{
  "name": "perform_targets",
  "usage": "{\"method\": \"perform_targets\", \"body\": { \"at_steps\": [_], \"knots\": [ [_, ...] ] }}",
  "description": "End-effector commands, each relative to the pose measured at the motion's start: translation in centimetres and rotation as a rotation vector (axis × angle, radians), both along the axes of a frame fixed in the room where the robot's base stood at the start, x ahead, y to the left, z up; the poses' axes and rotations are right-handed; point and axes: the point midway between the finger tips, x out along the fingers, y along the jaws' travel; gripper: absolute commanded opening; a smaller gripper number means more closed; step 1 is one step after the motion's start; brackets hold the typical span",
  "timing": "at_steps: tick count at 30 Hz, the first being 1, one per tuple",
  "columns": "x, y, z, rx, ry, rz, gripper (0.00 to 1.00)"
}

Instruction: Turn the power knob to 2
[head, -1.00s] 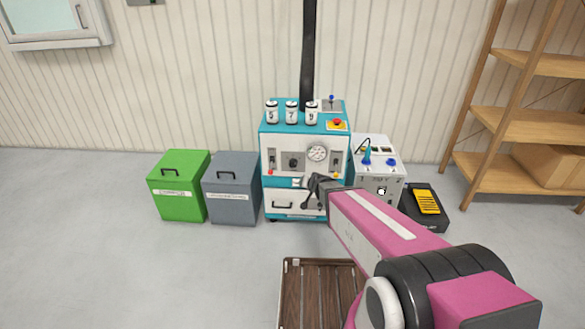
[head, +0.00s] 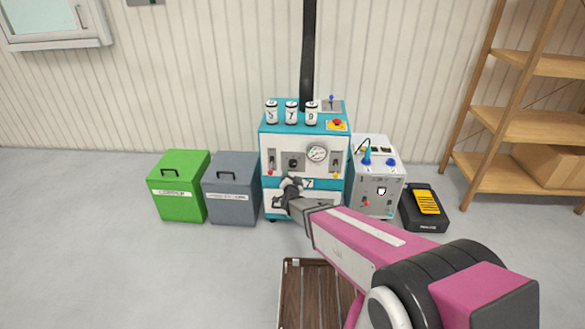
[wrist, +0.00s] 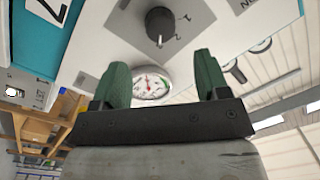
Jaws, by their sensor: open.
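The black knob (head: 293,162) is on the white front panel of the teal machine (head: 265,143), left of a round gauge (head: 317,153). My gripper (head: 288,187) is in front of the machine, a little below the knob in the head view. In the wrist view my gripper (wrist: 161,75) has its green fingers apart with nothing held. The knob lies beyond the fingertips, apart from them, and the gauge (wrist: 152,84) shows between the fingers.
Several numbered canisters (head: 291,113) and a red button (head: 337,124) are on top of the machine. A grey box (head: 231,190) and green box (head: 180,188) stand left. A white unit (head: 378,188) stands right. A slatted wooden platform (head: 318,292) lies in front.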

Motion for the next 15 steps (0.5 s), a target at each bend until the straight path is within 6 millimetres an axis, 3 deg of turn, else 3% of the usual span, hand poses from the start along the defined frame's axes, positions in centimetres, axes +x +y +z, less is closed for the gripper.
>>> {"method": "perform_targets", "body": {
  "at_steps": [9,15],
  "knots": [
    [6.0,0.1,-0.1,-0.001,0.000,0.000,0.68],
    [8.2,0.1,-0.1,-0.002,0.001,0.001,0.68]
  ]
}}
